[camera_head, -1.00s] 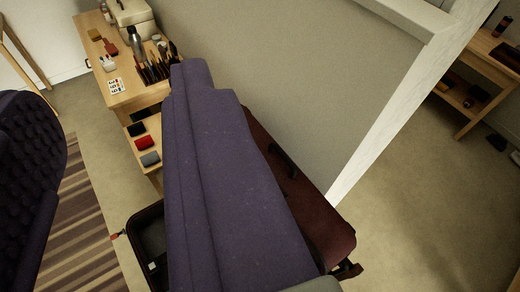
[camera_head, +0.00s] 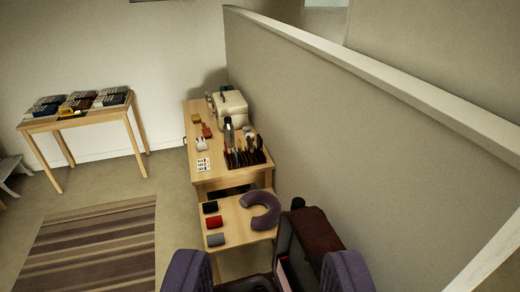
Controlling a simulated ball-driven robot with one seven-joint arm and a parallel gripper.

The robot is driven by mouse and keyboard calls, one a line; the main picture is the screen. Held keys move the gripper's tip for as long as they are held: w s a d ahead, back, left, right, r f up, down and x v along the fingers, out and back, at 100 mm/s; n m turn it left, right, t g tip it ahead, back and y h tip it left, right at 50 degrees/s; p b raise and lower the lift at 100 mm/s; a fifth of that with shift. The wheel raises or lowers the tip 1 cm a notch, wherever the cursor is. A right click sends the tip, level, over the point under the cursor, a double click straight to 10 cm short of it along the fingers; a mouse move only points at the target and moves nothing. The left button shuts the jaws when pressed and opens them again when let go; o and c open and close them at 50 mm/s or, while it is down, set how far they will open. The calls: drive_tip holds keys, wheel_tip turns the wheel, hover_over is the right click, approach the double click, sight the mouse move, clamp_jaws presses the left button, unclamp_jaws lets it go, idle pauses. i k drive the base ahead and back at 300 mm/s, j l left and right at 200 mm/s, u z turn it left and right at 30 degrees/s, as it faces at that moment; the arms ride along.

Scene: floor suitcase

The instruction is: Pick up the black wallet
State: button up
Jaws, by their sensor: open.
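The black wallet (camera_head: 210,207) is small and dark. It lies at the left edge of the low wooden shelf (camera_head: 234,228), at the back of a short row. A red wallet-like item (camera_head: 214,222) and a grey one (camera_head: 216,240) lie in front of it. My gripper (camera_head: 266,262) shows as two purple fingers at the bottom of the view. They are wide apart with no wallet between them, and their lower parts are cut off. The gripper is apart from the black wallet, which appears above it in the picture.
A purple neck pillow (camera_head: 261,211) lies on the same shelf, right of the wallet. An open dark red suitcase (camera_head: 316,232) stands at right, against a partition (camera_head: 370,150). A desk (camera_head: 196,166) with a pen holder and bottle stands behind. The floor by the striped rug (camera_head: 95,245) is clear.

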sight(259, 141)
drive_tip(key=u, duration=1)
drive_tip(key=j+u, duration=0.7)
drive_tip(key=i+j+u, duration=0.15)
drive_tip(key=j+u, duration=0.25)
drive_tip(key=i+j+z, duration=0.7)
drive_tip(key=i+z, duration=0.25)
drive_tip(key=i, duration=0.3)
drive_tip(key=i+z, duration=0.3)
drive_tip(key=i, duration=0.25)
drive_tip(key=i+j+z, duration=0.25)
drive_tip(key=i, duration=0.3)
drive_tip(key=i+z, duration=0.2)
drive_tip(key=i, duration=0.75)
drive_tip(key=i+j+z, duration=0.15)
drive_tip(key=i, duration=0.8)
drive_tip(key=i+z, duration=0.3)
drive_tip(key=z, duration=0.15)
drive_tip(key=i+j+z, duration=0.1)
drive_tip(key=i+z, duration=0.35)
drive_tip(key=i+j+z, duration=0.15)
drive_tip(key=z, duration=0.3)
drive_tip(key=i+j+z, duration=0.25)
drive_tip(key=z, duration=0.25)
drive_tip(key=i+j+z, duration=0.25)
drive_tip(key=i+z, duration=0.15)
drive_tip(key=i+j+z, duration=0.75)
drive_tip(key=k, duration=0.1)
